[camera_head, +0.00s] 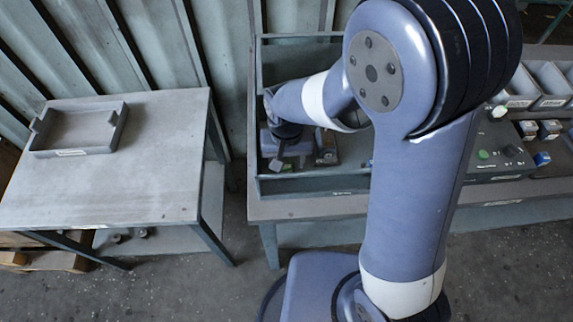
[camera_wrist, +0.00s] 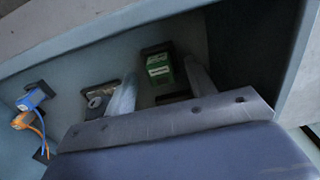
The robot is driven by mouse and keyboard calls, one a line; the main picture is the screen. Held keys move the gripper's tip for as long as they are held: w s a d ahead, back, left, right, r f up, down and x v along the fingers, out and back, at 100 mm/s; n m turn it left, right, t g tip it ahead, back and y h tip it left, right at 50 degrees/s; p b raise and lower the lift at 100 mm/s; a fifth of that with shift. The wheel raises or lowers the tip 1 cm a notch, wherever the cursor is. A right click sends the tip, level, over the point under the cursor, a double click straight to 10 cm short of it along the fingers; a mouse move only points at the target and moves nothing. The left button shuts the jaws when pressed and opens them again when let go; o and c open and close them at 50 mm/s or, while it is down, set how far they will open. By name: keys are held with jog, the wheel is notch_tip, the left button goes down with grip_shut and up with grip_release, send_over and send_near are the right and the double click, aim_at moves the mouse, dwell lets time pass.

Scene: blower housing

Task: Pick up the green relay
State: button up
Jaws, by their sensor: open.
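The green relay (camera_wrist: 158,70) is a small green block with white labels and a dark end, in the wrist view. It is against the floor or wall of the grey-blue bin (camera_wrist: 75,60); which one I cannot tell. My gripper (camera_wrist: 160,78) is open, with one pale finger on each side of the relay. I cannot tell whether either finger touches it. In the head view my gripper (camera_head: 284,158) is low inside the bin (camera_head: 310,184), and the relay cannot be made out there.
A blue part (camera_wrist: 32,99) and an orange part (camera_wrist: 22,121) with wires lie left in the bin. A grey metal part (camera_wrist: 98,97) is beside the left finger. The bin's walls are close. A tray (camera_head: 80,148) sits on the left table (camera_head: 120,190), otherwise clear.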

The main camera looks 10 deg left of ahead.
jog(key=shift+f, duration=0.35)
jog(key=c, duration=0.9)
jog(key=shift+r, duration=0.15)
